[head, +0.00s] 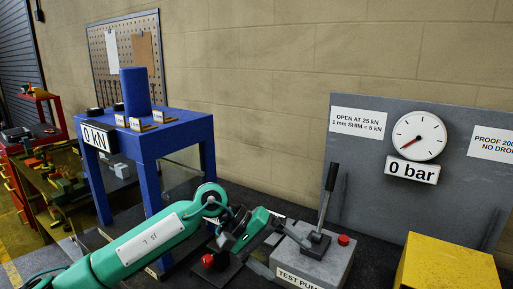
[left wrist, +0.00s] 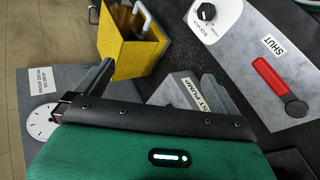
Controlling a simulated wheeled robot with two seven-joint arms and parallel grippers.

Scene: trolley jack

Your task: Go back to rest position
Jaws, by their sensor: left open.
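My left arm comes in from the left in the head view, and its gripper (head: 242,236) hangs just left of the grey test pump (head: 310,268). In the left wrist view the two fingers of my left gripper (left wrist: 160,80) stand wide apart with nothing held between them. The pump, with its label, shows beyond the fingers in the wrist view (left wrist: 180,90). The pump has an upright lever (head: 328,195) and a red knob (head: 343,240). I cannot tell the exact gap between gripper and pump. My right gripper is not in view.
A blue press frame (head: 185,130) reading 0 kN stands at the left. A grey panel (head: 350,150) carries a gauge (head: 418,135) reading 0 bar. A yellow box (head: 445,265) is at front right. A red-handled valve panel (left wrist: 275,80) shows in the wrist view.

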